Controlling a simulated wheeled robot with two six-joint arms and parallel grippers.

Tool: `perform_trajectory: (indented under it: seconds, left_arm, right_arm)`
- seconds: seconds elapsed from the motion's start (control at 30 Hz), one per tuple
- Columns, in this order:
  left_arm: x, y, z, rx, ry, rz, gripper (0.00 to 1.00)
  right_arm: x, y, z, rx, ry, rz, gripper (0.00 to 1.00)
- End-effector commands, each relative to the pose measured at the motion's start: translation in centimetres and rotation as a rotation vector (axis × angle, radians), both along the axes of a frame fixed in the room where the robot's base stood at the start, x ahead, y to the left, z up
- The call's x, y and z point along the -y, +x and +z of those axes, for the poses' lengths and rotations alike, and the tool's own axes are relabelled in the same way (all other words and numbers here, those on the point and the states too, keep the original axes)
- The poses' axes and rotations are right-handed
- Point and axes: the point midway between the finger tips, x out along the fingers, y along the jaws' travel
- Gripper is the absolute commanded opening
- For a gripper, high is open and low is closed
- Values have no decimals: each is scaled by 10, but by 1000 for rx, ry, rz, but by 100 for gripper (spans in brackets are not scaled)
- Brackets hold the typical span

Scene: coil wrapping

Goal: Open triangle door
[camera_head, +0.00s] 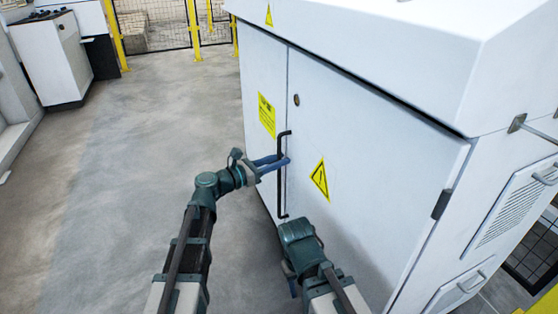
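The white cabinet door with the yellow warning triangle (319,179) is the right-hand door and looks closed, flush with its neighbour along a vertical seam. A long black bar handle (282,192) runs upright near its left edge. My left gripper (275,162) is at the upper part of this handle, its blue fingers reaching across the bar and overlapping it. The fingers lie close together, but whether they are clamped on the bar is unclear. My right gripper (292,287) is low in front of the door, mostly hidden behind its own wrist.
The left cabinet door (262,75) carries a yellow rectangular label. A small round lock (296,100) sits above the handle. A vent panel (508,205) is on the cabinet's right side. Grey floor (130,170) is clear to the left, with white machines (52,58) and yellow-post fencing behind.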

Motion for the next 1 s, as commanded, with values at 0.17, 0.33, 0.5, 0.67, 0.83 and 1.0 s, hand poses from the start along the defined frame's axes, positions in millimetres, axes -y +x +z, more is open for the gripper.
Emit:
perform_trajectory:
  seconds: [0.17, 0.33, 0.5, 0.67, 0.83, 1.0]
  left_arm:
    - [3, 2, 0, 0, 0, -1, 28]
    - [3, 2, 0, 0, 0, 0, 28]
    - [3, 2, 0, 0, 0, 0, 0]
    - [3, 2, 0, 0, 0, 0, 0]
    - [3, 2, 0, 0, 0, 0, 0]
    - [3, 2, 0, 0, 0, 0, 0]
  right_arm:
    - [0, 0, 0, 0, 0, 0, 50]
    - [0, 0, 0, 0, 0, 0, 50]
    - [0, 0, 0, 0, 0, 0, 50]
    - [0, 0, 0, 0, 0, 0, 50]
    - [0, 0, 0, 0, 0, 0, 50]
    - [0, 0, 0, 0, 0, 0, 50]
